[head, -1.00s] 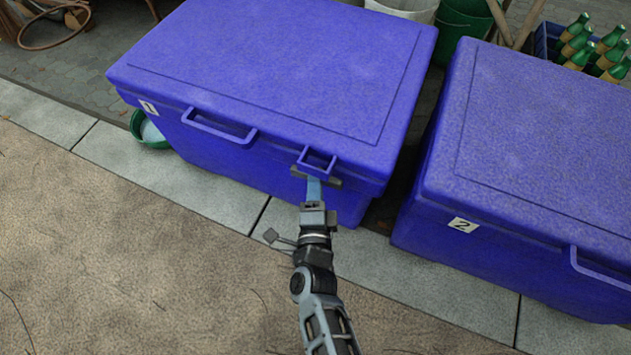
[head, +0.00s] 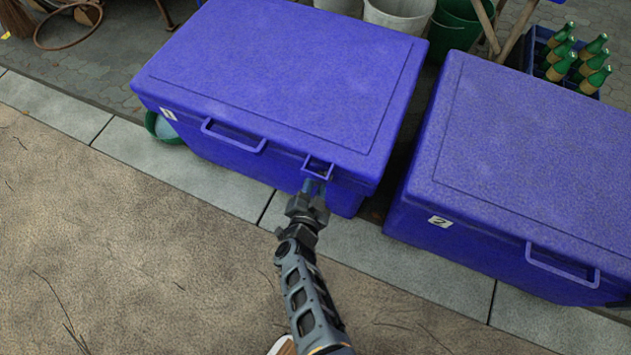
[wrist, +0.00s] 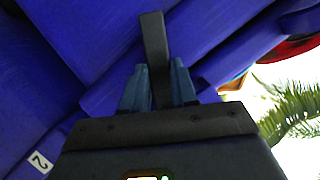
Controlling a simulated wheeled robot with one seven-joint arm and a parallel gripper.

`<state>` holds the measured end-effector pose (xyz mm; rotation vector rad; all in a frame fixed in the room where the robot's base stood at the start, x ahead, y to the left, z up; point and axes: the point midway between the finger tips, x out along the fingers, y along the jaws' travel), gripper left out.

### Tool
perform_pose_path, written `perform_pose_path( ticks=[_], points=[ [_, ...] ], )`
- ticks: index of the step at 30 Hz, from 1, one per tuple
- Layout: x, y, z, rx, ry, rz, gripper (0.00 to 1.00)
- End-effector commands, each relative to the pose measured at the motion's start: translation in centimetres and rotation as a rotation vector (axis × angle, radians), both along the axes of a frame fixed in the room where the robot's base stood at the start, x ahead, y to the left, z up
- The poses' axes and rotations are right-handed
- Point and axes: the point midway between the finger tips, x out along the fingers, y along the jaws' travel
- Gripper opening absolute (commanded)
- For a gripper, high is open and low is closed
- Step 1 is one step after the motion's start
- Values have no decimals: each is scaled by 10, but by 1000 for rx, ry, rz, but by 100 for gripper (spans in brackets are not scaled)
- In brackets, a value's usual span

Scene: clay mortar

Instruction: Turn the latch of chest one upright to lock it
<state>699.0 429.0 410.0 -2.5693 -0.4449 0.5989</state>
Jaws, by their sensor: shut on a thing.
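Chest one (head: 270,75) is the blue chest with its lid closed and a white "1" label (head: 169,114). Its dark latch (wrist: 154,50) is a flat bar standing between my blue fingers in the wrist view. In the head view, a dark bit of the latch (head: 322,169) shows within the small blue bracket (head: 307,168) at the lid's front edge. My gripper (head: 313,186) is shut on the latch, at the chest's front right; it also shows in the wrist view (wrist: 158,85). The latch's lower part is hidden behind my gripper.
Chest two (head: 530,160), also blue and closed, stands to the right across a narrow gap. A crate of green bottles (head: 568,62) and buckets (head: 400,18) stand behind.

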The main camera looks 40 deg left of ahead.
Motion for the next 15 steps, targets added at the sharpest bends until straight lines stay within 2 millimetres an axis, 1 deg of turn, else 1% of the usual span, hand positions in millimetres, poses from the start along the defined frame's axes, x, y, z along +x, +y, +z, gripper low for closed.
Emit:
perform_pose_path(
  ticks=[1, 9, 15],
  points=[
    [0, 2, 3, -40, -8, -2, 0],
    [-1, 4, 1, -288, -68, -1, 0],
    [0, 4, 1, -409, -98, -2, 0]
  ],
)
